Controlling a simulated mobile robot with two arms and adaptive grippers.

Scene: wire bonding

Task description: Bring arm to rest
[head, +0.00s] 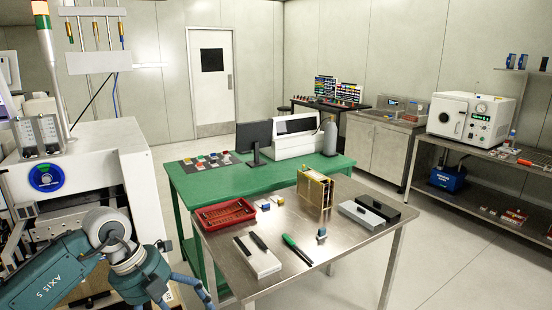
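My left arm (60,272) comes in from the lower left, teal with grey joints. Its gripper (182,292) hangs at the bottom edge, left of the steel table (350,258) and beside the white machine. The blue fingers are small and partly cut off by the frame, so I cannot tell whether they are open or shut. I see no object held in them. My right arm and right gripper are not in view.
The steel table holds a red tray (225,214), a brass-coloured frame (315,190), a green-handled tool (297,250) and boxes. A green table (190,184) adjoins behind. A white machine (112,152) stands close on the left. The floor at right (455,265) is clear.

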